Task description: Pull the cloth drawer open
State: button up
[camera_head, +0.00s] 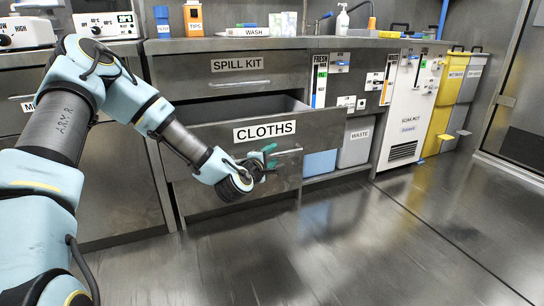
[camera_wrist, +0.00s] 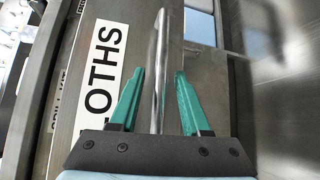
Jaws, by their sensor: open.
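The cloth drawer (camera_head: 215,138), labelled CLOTHS, is part way out of the counter in the head view, and its dark inside shows over the front's top edge. Its front also shows in the wrist view (camera_wrist: 90,85). Its bar handle (camera_wrist: 158,60) runs between the two green fingers of my gripper (camera_wrist: 158,85). The fingers are open, with a gap on each side of the bar. In the head view my gripper (camera_head: 269,155) is at the right part of the drawer front, at the handle (camera_head: 288,152).
A closed SPILL KIT drawer (camera_head: 265,82) is above. To the right stand a WASTE bin (camera_head: 355,143), a blue bin (camera_head: 320,163), a white cabinet (camera_head: 403,120) and yellow bins (camera_head: 440,110). The floor (camera_head: 370,240) in front is clear.

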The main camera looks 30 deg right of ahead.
jog(key=p+v, duration=0.2)
jog(key=v, duration=0.8)
jog(key=shift+s+a+p, duration=0.25)
jog(key=shift+a+p, duration=0.05)
jog(key=shift+p, duration=0.1)
